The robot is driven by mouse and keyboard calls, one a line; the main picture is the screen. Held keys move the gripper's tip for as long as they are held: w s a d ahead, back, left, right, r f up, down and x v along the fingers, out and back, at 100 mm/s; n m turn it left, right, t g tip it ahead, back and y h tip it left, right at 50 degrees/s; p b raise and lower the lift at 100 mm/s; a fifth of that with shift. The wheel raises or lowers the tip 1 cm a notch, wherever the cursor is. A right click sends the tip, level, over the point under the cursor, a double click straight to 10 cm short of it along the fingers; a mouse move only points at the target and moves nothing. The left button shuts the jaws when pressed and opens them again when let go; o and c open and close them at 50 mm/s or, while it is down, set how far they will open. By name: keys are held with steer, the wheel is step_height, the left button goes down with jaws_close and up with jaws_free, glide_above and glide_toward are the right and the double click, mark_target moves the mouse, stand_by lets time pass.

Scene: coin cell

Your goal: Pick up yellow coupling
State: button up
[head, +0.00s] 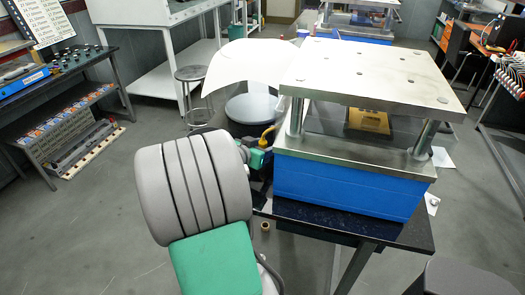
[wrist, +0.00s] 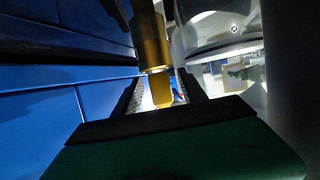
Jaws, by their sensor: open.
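The yellow coupling (wrist: 152,42) is a gold cylinder with a narrower, brighter yellow lower part, seen in the wrist view. My gripper (wrist: 161,88) is open, with one dark finger on each side of the coupling's narrow part. I cannot tell whether either finger touches it. In the head view a small curved yellow piece, probably the coupling (head: 269,134), shows beside the left end of the blue block. My wrist shows just below it, and my fingers are mostly hidden by my arm.
A press-like fixture with a blue base (head: 345,188) and metal top plate (head: 370,72) stands on a dark table (head: 415,238), close right of my wrist. A round stool (head: 192,74) and a white bench (head: 160,88) stand behind. Grey floor is open at left.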

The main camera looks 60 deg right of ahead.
steer(key=shift+x, duration=1.15)
steer(key=shift+c, duration=0.6)
jaws_close()
